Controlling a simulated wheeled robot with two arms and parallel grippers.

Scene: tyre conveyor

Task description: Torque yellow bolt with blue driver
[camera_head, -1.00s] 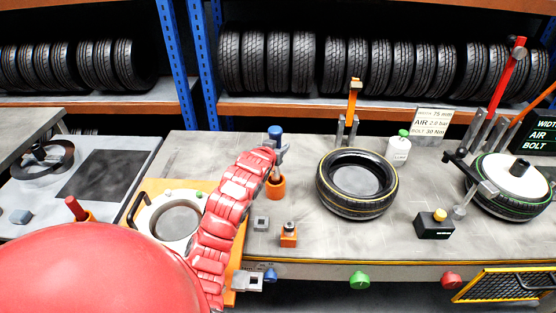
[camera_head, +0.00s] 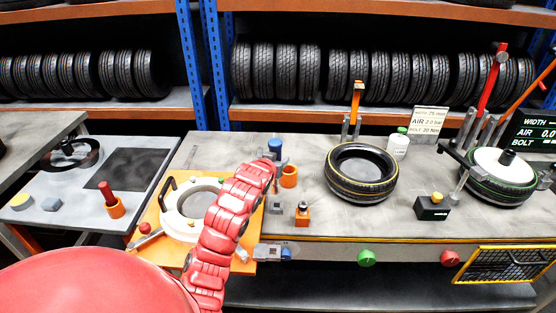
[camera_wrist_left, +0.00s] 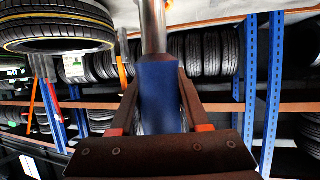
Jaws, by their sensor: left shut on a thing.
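My left gripper (camera_head: 272,163) is shut on the blue driver (camera_head: 275,147), whose blue end shows above it. The left wrist view shows the blue handle (camera_wrist_left: 160,95) between the two fingers and a metal shaft beyond it. The driver is beside the orange cup (camera_head: 289,177), out of it. A small yellow piece (camera_head: 20,201) lies on the left table, next to a grey-blue one (camera_head: 51,204); I cannot tell for sure that it is the yellow bolt. My right gripper is not in view.
A red-handled tool (camera_head: 107,191) stands in an orange cup on the left table. A white ring fixture (camera_head: 172,225) sits on an orange board, partly behind my arm. A tyre (camera_head: 361,173) lies mid-bench; a black box with yellow button (camera_head: 432,207) is right of it.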

